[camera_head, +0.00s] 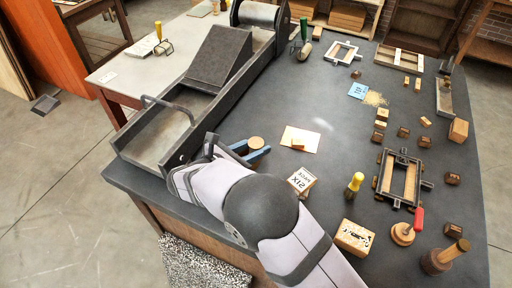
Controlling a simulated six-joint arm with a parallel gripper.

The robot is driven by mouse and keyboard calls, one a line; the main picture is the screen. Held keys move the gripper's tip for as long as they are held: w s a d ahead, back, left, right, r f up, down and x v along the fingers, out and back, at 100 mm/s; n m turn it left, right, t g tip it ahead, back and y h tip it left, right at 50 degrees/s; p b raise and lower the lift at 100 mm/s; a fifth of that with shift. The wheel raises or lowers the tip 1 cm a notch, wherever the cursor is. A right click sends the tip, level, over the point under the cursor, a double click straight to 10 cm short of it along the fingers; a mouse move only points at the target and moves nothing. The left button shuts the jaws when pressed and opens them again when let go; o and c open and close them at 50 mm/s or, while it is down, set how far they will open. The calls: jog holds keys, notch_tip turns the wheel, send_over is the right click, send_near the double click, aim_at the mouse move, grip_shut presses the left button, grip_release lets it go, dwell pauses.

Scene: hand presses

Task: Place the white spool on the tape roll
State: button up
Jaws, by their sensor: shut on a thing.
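My gripper (254,152) is at the left part of the dark table, beside the long grey press bed. Its two blue fingers stand on either side of a small round thing with a tan top (256,142), and it is shut on it. I cannot tell whether this thing is the white spool or the tape roll, as its sides are mostly hidden by the fingers. I make out no other clear white spool or tape roll. My arm covers part of the table below the gripper.
The grey press bed (150,143) stands close left of my gripper. A cream sheet with a small block (299,143) lies to the right, then a white lettered box (301,181) and a yellow-handled tool (355,183). A dark frame (400,178) and several blocks crowd the right side.

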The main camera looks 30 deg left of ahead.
jog(key=shift+f, duration=0.4)
jog(key=shift+f, duration=0.2)
jog(key=o, duration=1)
jog(key=shift+r, duration=0.25)
jog(key=shift+s+a+r+b, duration=0.1)
jog(key=shift+s+a+b, duration=0.15)
jog(key=shift+s, duration=0.3)
jog(key=b+v, duration=0.3)
jog(key=v, duration=0.8)
jog(key=shift+d, duration=0.1)
